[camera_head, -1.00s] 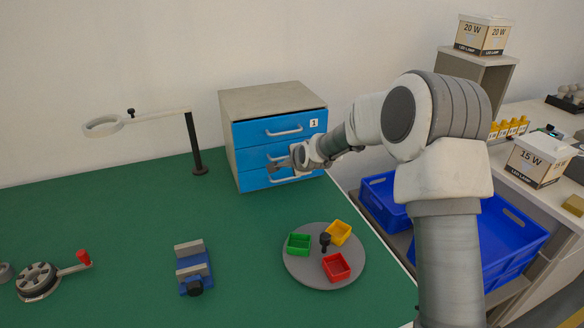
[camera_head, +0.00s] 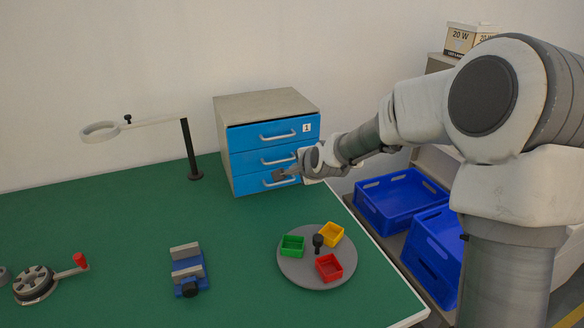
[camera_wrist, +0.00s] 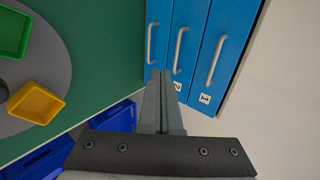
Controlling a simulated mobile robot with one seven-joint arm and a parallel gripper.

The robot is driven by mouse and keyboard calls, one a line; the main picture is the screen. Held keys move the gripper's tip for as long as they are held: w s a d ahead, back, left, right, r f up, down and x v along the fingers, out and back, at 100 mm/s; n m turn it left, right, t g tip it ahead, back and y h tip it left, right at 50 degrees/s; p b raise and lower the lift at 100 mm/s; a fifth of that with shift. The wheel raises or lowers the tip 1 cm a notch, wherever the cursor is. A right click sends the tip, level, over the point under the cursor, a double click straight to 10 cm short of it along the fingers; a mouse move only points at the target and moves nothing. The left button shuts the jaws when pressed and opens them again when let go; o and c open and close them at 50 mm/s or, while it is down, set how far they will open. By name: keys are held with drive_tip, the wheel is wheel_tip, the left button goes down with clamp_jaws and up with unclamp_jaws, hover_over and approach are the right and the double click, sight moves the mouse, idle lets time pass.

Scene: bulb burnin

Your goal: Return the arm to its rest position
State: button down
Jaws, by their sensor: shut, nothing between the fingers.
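My gripper (camera_head: 280,174) is shut and empty in the head view, in front of the lower part of the blue-fronted drawer cabinet (camera_head: 262,104). In the wrist view its two fingers (camera_wrist: 164,85) lie together with nothing between them, pointing toward the drawer fronts (camera_wrist: 190,45). I cannot tell whether the fingertips touch a drawer. All the drawers look shut. My arm reaches in from the right side of the head view, with the elbow high and large in the picture.
A grey turntable (camera_head: 290,270) with green, yellow and red trays stands on the green table (camera_head: 110,225). A blue vise (camera_head: 188,268), a crank wheel (camera_head: 35,284) and a ring stand (camera_head: 188,140) are farther left. Blue crates (camera_head: 400,200) sit beside the table at right.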

drive_tip(key=s+d+r+n+g+h+p, duration=0.1)
drive_tip(key=s+d+r+n+p, duration=0.25)
drive_tip(key=s, duration=0.55)
drive_tip(key=s+d+r+n+g+h, duration=0.1)
drive_tip(key=s+d+r+n+h, duration=0.15)
drive_tip(key=s+d+r, duration=0.4)
drive_tip(key=s+d+r+n+g+h+p, duration=0.15)
drive_tip(key=s+r+n, duration=0.35)
drive_tip(key=s, duration=0.5)
drive_tip(key=s+d+r+n+y+p, duration=0.1)
drive_tip(key=s+d+n+p, duration=0.1)
drive_tip(key=s, duration=1)
drive_tip(key=shift+d+r+n+g, duration=0.25)
drive_tip(key=shift+d+n+g, duration=0.1)
drive_tip(key=shift+d, duration=0.35)
